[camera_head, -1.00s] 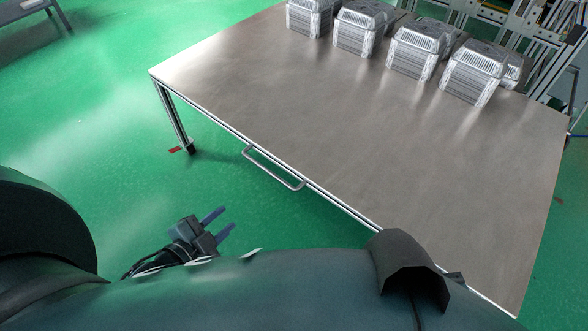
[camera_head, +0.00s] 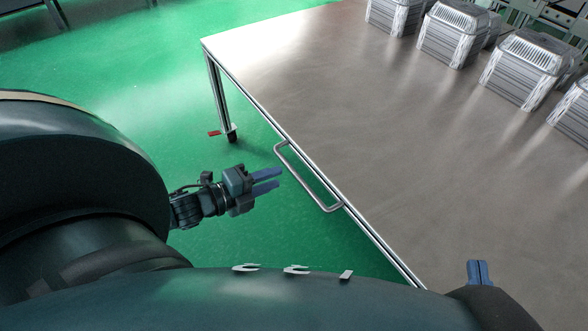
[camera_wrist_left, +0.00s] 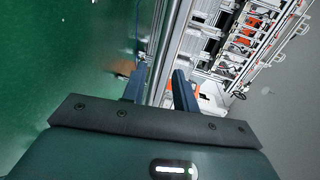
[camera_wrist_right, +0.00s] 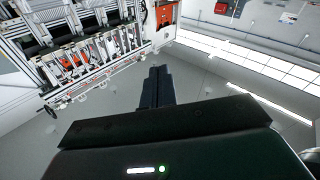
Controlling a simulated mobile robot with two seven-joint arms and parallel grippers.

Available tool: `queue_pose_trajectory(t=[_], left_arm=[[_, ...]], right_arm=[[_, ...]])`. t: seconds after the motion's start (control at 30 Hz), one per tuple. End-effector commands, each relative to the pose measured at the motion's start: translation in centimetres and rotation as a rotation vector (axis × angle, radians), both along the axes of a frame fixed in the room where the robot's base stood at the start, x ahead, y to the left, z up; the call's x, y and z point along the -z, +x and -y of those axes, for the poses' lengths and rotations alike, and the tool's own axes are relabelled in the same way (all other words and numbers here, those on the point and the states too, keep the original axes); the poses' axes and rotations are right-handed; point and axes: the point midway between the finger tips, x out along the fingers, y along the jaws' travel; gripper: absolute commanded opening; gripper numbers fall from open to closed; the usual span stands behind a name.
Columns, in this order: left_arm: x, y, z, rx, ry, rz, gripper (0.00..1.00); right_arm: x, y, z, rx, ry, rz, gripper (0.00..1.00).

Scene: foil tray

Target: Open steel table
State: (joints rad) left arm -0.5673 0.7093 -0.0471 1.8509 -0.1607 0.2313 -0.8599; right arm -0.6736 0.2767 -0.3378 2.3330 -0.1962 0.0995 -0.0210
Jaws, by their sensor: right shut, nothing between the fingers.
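The steel table (camera_head: 400,150) has a flat brushed top and a metal frame. A silver bar handle (camera_head: 308,178) sticks out along its near left edge. My left gripper (camera_head: 268,181) is open and empty, to the left of the handle and apart from it, its fingers pointing toward it. In the left wrist view my left fingers (camera_wrist_left: 160,88) are apart, with metal rails behind them. My right gripper (camera_head: 479,270) shows low at the right of the head view, in front of the tabletop. Its fingers are together and empty, as the right wrist view (camera_wrist_right: 157,84) also shows.
Several stacks of foil trays (camera_head: 525,65) stand along the far right part of the tabletop. A table leg with a caster (camera_head: 231,132) stands at the far left corner. Green floor (camera_head: 140,60) is clear to the left of the table.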

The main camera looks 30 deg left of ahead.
Motion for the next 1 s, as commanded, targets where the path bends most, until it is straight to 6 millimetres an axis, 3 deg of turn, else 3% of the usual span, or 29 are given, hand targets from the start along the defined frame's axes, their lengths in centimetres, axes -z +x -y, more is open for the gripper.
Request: queue_pose_trajectory(t=[0.2, 0.4, 0.8, 1.0], left_arm=[[1.0, 3.8, 1.5, 0.000, 0.000, 0.002, 0.29], [1.3, 5.5, 2.3, 0.000, -0.001, 0.000, 0.29], [1.4, 5.9, 2.4, -0.001, 0.000, -0.003, 0.28], [1.4, 5.9, 2.5, -0.001, -0.001, -0.003, 0.12]], right_arm=[[0.2, 0.2, -0.2, -0.010, 0.039, 0.005, 0.00], [0.1, 0.3, -0.3, -0.016, 0.060, 0.004, 0.00], [0.0, 0.3, -0.3, -0.017, 0.065, 0.002, 0.00], [0.0, 0.3, -0.3, -0.017, 0.065, 0.002, 0.00]])
